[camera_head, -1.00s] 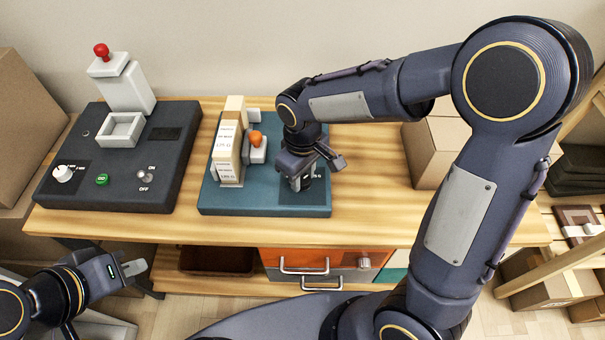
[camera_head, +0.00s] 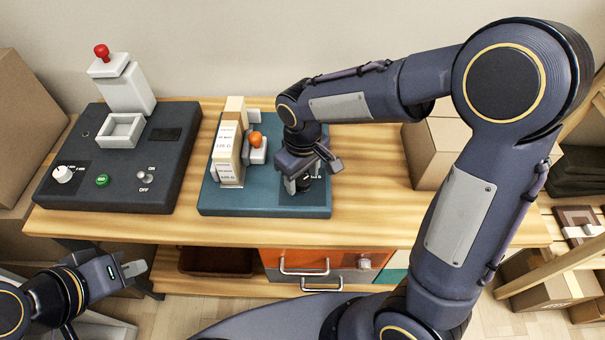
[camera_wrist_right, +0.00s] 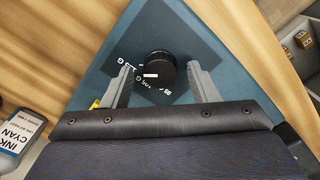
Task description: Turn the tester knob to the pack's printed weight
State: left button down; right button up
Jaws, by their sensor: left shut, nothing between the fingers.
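The teal tester (camera_head: 225,200) stands on the wooden table. Its black round knob (camera_wrist_right: 161,68), with a white pointer mark, shows in the right wrist view between printed gram values too blurred to read surely. My right gripper (camera_wrist_right: 160,84) is open, with one finger on each side of the knob and gaps visible. In the head view the right gripper (camera_head: 312,170) is above the tester's right part and hides most of the knob. The cream pack (camera_head: 229,152) stands upright on the tester's left; its printed weight is too small to read surely. My left gripper (camera_head: 134,268) is shut and empty at lower left.
A dark machine (camera_head: 115,190) with a white knob, green button and switch stands left of the tester. An orange-tipped lever (camera_head: 256,142) is beside the pack. A cardboard box (camera_head: 428,155) is at right. Bare table lies right of the tester.

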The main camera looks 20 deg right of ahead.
aim_at(303, 180)
notch_tip(303, 180, up, 8)
jog(key=shift+f+p, duration=0.1)
jog(key=shift+p, duration=0.2)
dwell(0.7)
jog(key=s+d+r+m+t+y+p, duration=0.1)
jog(key=s+d+m+t+y, duration=0.1)
jog(key=s, duration=0.6)
jog(key=s+d+r+m+t+y, duration=0.1)
jog(key=s+d+r+m+t, duration=0.1)
jog(key=s+d+m, duration=0.3)
jog(key=s+d+t, duration=0.1)
jog(key=s+d, duration=0.1)
jog(key=s, duration=0.1)
jog(key=shift+s+r+m+t+y+p, duration=0.25)
jog(key=shift+m+t+y+p, duration=0.05)
jog(key=shift+y+p, duration=0.1)
jog(key=shift+d, duration=0.1)
jog(key=shift+c, duration=0.4)
dwell(0.5)
